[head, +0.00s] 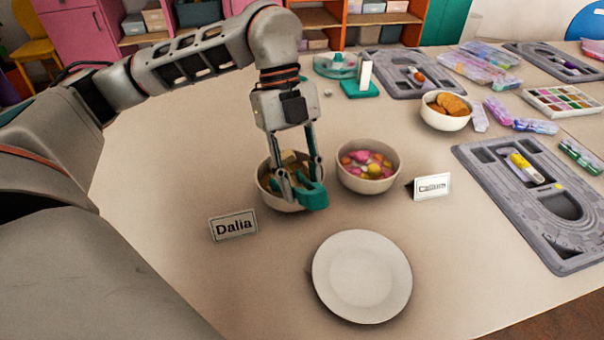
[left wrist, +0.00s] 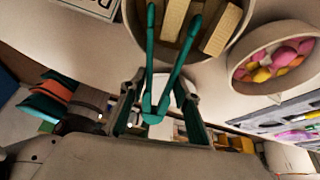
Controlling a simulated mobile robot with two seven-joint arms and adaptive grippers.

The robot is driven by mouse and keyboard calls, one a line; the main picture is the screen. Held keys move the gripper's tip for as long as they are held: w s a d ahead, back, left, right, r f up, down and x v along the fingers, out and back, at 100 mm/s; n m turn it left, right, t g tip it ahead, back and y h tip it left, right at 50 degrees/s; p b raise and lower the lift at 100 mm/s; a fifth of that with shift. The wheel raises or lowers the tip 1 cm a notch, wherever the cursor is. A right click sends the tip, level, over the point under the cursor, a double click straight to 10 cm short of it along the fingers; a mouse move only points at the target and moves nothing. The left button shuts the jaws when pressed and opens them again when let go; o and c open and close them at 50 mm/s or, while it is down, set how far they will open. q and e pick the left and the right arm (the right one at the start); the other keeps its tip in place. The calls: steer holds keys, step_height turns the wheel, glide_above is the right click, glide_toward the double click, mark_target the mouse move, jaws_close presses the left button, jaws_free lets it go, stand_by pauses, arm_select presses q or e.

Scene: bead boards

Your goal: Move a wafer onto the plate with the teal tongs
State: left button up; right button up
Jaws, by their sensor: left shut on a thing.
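My left gripper (head: 298,178) is shut on the teal tongs (head: 314,196), over the bowl of wafers (head: 264,188). In the left wrist view the tongs (left wrist: 172,72) reach from the gripper (left wrist: 157,100) toward the bowl (left wrist: 133,38); their two arms are spread apart. Tan wafers (left wrist: 220,30) lie in the bowl, one near the tong tips. I cannot tell whether the tips touch a wafer. In the head view the gripper and tongs partly hide the wafers (head: 290,157). The white plate (head: 362,277) is empty at the front. My right gripper is not in view.
A bowl of pink and yellow sweets (head: 368,184) stands close right of the wafer bowl. Name cards stand nearby: Dalia (head: 233,226) and another (head: 432,187). A cookie bowl (head: 445,122) and grey bead boards (head: 515,215) are farther right. The table around the plate is clear.

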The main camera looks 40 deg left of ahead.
arm_select(q)
steer(key=shift+c, duration=0.4)
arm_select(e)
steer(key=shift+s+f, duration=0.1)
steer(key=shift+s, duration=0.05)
arm_select(q)
jaws_close()
step_height(320, 180, up, 12)
steer(key=p, duration=0.7)
steer(key=shift+p, duration=0.3)
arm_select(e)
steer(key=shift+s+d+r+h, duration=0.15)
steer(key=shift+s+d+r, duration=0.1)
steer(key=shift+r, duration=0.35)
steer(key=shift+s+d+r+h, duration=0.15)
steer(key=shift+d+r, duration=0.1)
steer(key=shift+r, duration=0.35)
